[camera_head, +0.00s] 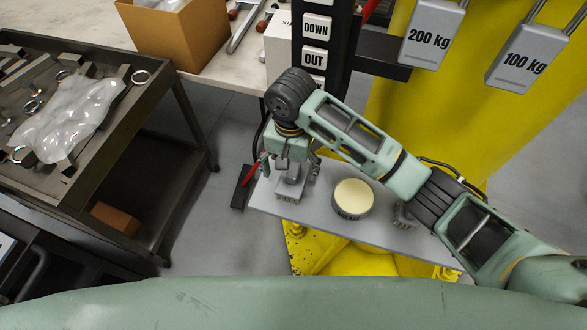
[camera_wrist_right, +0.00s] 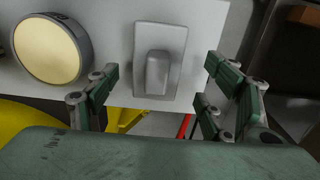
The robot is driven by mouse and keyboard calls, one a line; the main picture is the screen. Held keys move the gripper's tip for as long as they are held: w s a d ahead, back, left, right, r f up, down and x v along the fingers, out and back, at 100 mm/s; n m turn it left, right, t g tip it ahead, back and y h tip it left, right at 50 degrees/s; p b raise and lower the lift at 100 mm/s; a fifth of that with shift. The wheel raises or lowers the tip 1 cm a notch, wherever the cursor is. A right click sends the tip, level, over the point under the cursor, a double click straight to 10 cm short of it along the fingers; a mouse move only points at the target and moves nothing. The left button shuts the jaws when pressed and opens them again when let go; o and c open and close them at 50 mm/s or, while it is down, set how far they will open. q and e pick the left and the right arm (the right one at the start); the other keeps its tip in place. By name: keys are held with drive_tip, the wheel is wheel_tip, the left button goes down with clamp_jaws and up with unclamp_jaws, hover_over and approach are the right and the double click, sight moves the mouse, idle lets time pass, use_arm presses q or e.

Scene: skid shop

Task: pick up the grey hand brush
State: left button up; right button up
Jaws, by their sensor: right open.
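A grey hand brush (camera_head: 288,190) with a raised block handle lies on the left end of a grey shelf (camera_head: 310,213). In the right wrist view the brush (camera_wrist_right: 158,62) shows from above, with its handle between the two finger lines. My right gripper (camera_head: 289,168) is open above the brush; in the wrist view its fingers (camera_wrist_right: 161,70) stand apart on either side, with a gap to the handle. A second greyish brush-like item (camera_head: 405,215) on the shelf is partly hidden by my right arm. My left gripper is not in view.
A black item with a red handle (camera_head: 243,185) is left of the shelf. A dark cart (camera_head: 150,110) stands left; a yellow column (camera_head: 480,105) is behind.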

sight(292, 181)
drive_tip(key=f, duration=0.1)
drive_tip(key=s+f+p, duration=0.1)
drive_tip(key=shift+d+f, duration=0.15)
drive_tip(key=shift+f, duration=0.25)
drive_tip(key=f, duration=0.1)
drive_tip(key=f+p, duration=0.1)
drive_tip(key=shift+w+f, duration=0.2)
drive_tip(key=shift+f, duration=0.55)
drive_tip(key=shift+c, duration=0.2)
drive_tip(key=c, duration=0.9)
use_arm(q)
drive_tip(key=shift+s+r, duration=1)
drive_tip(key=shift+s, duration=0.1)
use_arm(e)
drive_tip(key=c, duration=0.4)
